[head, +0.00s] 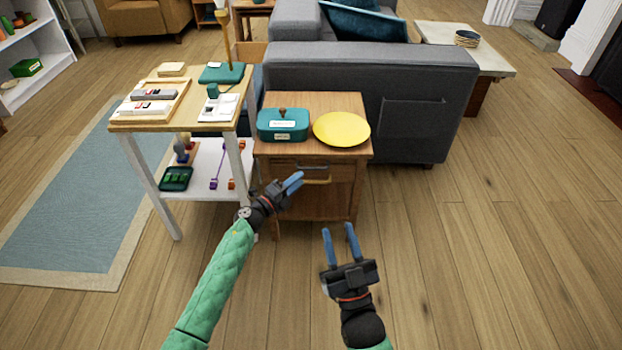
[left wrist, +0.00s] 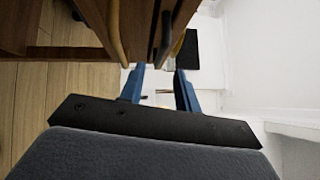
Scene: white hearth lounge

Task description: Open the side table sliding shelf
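The wooden side table (head: 345,203) stands in front of me against the grey sofa. Below its top is a front panel (head: 288,165) with a dark pull, and a lighter wooden bar handle (head: 316,181) just beneath it. My left gripper (head: 293,182) is at the table's front, close to the left end of that bar. In the left wrist view my left gripper (left wrist: 160,84) has its blue fingers apart, with brown wood (left wrist: 75,22) and a curved bar (left wrist: 117,35) just beyond the tips. I cannot tell whether they touch. My right gripper (head: 340,234) is open and empty over the floor.
A teal box (head: 283,125) and a yellow plate (head: 342,129) stand on the side table. A white-legged table (head: 143,165) with trays and small items stands close at its left. The grey sofa (head: 420,90) is behind. The wooden floor (head: 480,240) is clear to the right.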

